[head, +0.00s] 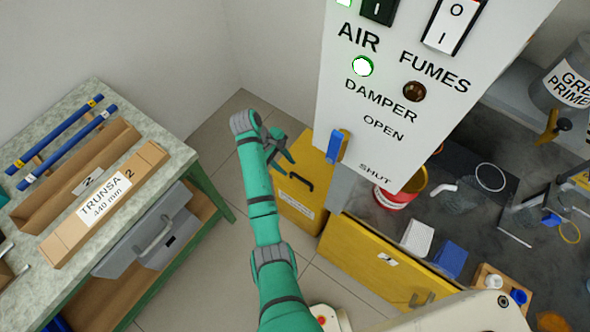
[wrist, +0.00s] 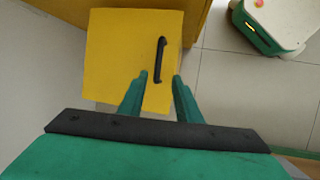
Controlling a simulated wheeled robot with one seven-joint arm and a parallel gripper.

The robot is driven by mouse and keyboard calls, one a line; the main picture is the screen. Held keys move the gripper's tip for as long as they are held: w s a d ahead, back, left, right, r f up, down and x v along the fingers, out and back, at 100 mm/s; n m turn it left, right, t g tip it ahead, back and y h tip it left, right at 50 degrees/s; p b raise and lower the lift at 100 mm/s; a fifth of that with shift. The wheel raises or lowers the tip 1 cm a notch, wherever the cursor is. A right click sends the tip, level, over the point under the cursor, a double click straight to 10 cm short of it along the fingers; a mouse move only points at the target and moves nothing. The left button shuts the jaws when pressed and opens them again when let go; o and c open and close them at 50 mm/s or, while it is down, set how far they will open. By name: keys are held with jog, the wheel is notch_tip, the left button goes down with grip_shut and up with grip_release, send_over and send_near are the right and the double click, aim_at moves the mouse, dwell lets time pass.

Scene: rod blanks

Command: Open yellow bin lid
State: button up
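The yellow bin (head: 304,196) stands on the floor in the head view, between the wall corner and the workbench. Its lid (wrist: 118,52) fills the upper middle of the wrist view and looks closed. A black bar handle (wrist: 160,60) is on the lid; it also shows in the head view. My gripper (wrist: 160,77) is open, its two green fingers apart. The fingertips are in line with the near end of the handle, with the handle between or just beyond them; I cannot tell the height gap. Nothing is held.
A white control panel (head: 415,90) with a blue lever hangs right of my arm. A green-legged table (head: 178,150) with long boxes and blue rods stands left. A yellow cabinet front (head: 375,265) is to the right of the bin. Tiled floor (head: 205,230) between is clear.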

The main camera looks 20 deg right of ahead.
aim_at(299, 177)
jog(key=x, duration=0.7)
jog(key=shift+d+f, duration=0.1)
jog(key=shift+d, duration=0.3)
jog(key=shift+x, duration=0.8)
jog(key=shift+a, duration=0.1)
grip_shut()
